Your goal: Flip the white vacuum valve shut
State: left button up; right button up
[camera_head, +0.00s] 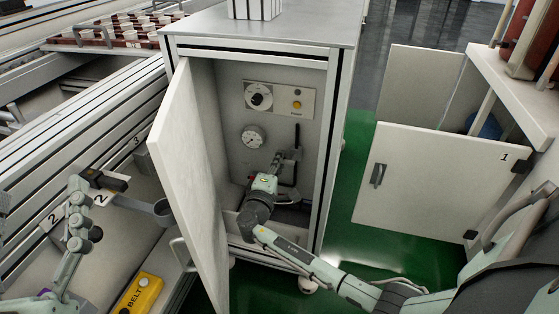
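A grey cabinet (340,120) stands in the middle with its white door (188,170) swung open to the left. Inside are a panel with a black knob and a yellow button (279,99), a round gauge (253,137) and a black vertical pipe (296,135). My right gripper (289,156) is inside the cabinet, beside the lower part of the pipe. I cannot make out the white vacuum valve; the gripper may cover it. Whether the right fingers are open or touching anything is too small to tell. My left gripper (118,183) is at the left, outside the cabinet, its fingers unclear.
The open door stands between my two arms. A yellow box marked BELT (141,294) is at the lower left, below the conveyor rail (85,125). A white panel marked 1 (430,185) stands at the right. Green floor (350,225) shows between cabinet and panel.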

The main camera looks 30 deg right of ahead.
jog(key=o, duration=0.5)
jog(key=shift+a, duration=0.1)
jog(key=v, duration=1.2)
jog(key=shift+s, duration=0.1)
jog(key=shift+f, duration=0.1)
